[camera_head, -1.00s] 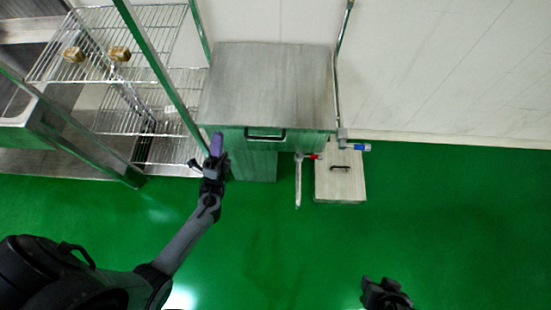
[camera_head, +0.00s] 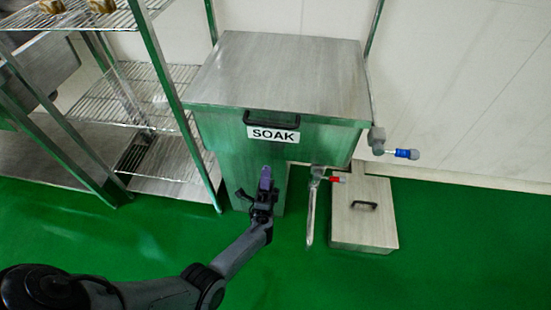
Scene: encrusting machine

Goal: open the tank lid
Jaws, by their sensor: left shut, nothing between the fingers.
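The steel tank (camera_head: 215,140) stands against the wall, with a white SOAK label on its front. Its flat lid (camera_head: 290,72) is closed on top. A dark handle (camera_head: 271,119) is at the lid's front edge, just above the label. My left gripper (camera_head: 265,178) is shut and empty. It points up in front of the tank, below the label and the handle in the picture, and appears apart from the handle. My right gripper is out of view.
A wire shelf rack (camera_head: 125,95) stands close to the left of the tank. A red-handled drain valve (camera_head: 335,179) and a blue-handled tap (camera_head: 405,153) stick out at the right. A low steel box (camera_head: 365,220) sits on the green floor. The front floor is clear.

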